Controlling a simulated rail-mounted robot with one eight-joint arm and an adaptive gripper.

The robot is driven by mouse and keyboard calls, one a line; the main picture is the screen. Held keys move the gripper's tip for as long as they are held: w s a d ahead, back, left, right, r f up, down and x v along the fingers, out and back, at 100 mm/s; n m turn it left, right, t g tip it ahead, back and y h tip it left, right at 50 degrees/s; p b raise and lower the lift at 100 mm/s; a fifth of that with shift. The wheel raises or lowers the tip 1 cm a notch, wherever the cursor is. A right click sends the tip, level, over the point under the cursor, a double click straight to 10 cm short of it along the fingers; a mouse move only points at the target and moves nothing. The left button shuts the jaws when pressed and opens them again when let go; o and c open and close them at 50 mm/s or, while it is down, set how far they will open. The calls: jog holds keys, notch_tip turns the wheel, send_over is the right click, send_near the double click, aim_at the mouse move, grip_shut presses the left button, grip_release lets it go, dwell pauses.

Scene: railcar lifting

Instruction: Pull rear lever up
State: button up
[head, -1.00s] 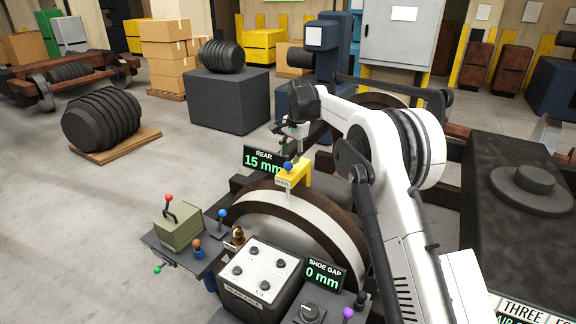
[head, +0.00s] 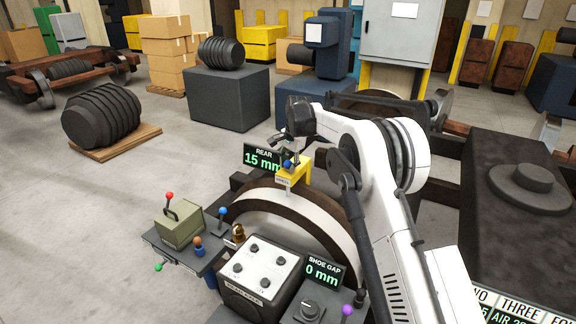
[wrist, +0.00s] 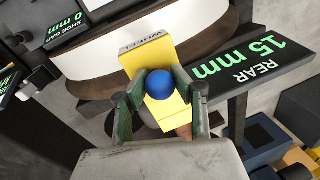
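A blue ball knob (head: 287,163) sits at the yellow block (head: 295,174) above the wheel, beside the display reading REAR 15 mm (head: 262,159). I cannot tell for certain whether this knob belongs to the rear lever. In the wrist view the blue knob (wrist: 160,84) lies between the tips of my gripper (wrist: 160,82), in front of the yellow block (wrist: 150,60) marked with lettering. My gripper is open, with a finger on each side of the knob. Whether the fingers touch it is unclear. In the head view my gripper (head: 286,150) is just above the knob.
A side console (head: 185,255) carries levers with red, blue, orange and green knobs. A control panel (head: 262,275) and a SHOE GAP 0 mm display (head: 321,271) stand in front of the wheel (head: 300,215). A purple knob (head: 347,310) is at the bottom. Open floor lies left.

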grip_shut()
jog(key=shift+r, duration=2.15)
jog(key=o, duration=0.8)
grip_release()
jog(key=shift+r, duration=0.1)
jog(key=r, duration=0.4)
jog(key=s+d+r, duration=0.1)
jog(key=r, duration=0.6)
jog(key=shift+s+d+r, duration=0.2)
jog(key=shift+d+r, duration=0.1)
jog(key=shift+d, duration=0.1)
